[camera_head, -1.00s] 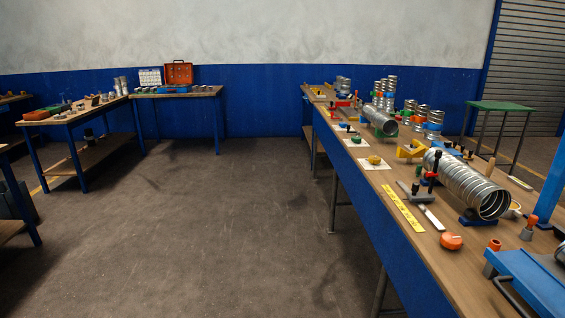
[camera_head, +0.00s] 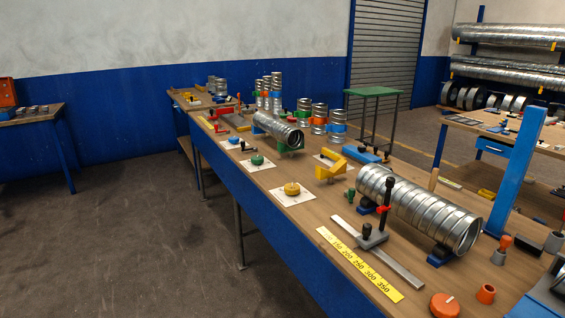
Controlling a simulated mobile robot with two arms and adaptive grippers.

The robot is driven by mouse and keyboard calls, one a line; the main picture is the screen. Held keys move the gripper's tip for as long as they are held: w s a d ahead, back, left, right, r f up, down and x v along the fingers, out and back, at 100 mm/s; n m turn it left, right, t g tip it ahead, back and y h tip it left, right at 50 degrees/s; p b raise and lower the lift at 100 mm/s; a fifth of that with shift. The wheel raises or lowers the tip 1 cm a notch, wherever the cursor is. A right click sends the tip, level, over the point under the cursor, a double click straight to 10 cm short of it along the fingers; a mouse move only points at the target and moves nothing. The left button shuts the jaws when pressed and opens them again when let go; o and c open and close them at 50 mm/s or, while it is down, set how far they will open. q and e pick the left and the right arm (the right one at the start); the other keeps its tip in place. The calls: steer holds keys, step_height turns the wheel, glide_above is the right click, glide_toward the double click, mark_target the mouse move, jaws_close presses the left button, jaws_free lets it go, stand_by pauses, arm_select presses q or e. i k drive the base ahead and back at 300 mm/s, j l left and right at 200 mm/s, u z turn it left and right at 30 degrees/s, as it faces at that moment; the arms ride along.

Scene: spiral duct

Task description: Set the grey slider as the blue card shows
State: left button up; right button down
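The grey slider (camera_head: 371,237) sits on a flat metal rail (camera_head: 400,264) on the long workbench. It carries a black upright post with a red part and a black knob. A yellow scale strip (camera_head: 358,264) with numbers from 150 to 350 lies beside the rail on its left. I cannot make out a blue card for certain; a white card with a blue piece (camera_head: 234,141) lies farther back along the bench edge. Neither of my grippers shows in the head view.
A large spiral duct (camera_head: 420,208) lies on blue supports right of the rail. An orange knob (camera_head: 444,306) and an orange cup (camera_head: 486,293) are near the front. White cards with green (camera_head: 257,160) and yellow (camera_head: 292,188) pieces line the bench edge. Open floor (camera_head: 120,220) lies left.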

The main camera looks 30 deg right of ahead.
mark_target(369, 238)
steer(key=i+z, duration=0.35)
steer(key=i, duration=0.25)
steer(key=i+z, duration=0.35)
steer(key=i, duration=0.25)
steer(key=i+j+z, duration=0.35)
steer(key=i, duration=0.2)
steer(key=i+z, duration=0.2)
steer(key=z, duration=0.3)
steer(key=i+z, duration=0.2)
steer(key=z, duration=0.25)
steer(key=i+j+z, duration=0.15)
steer(key=z, duration=0.35)
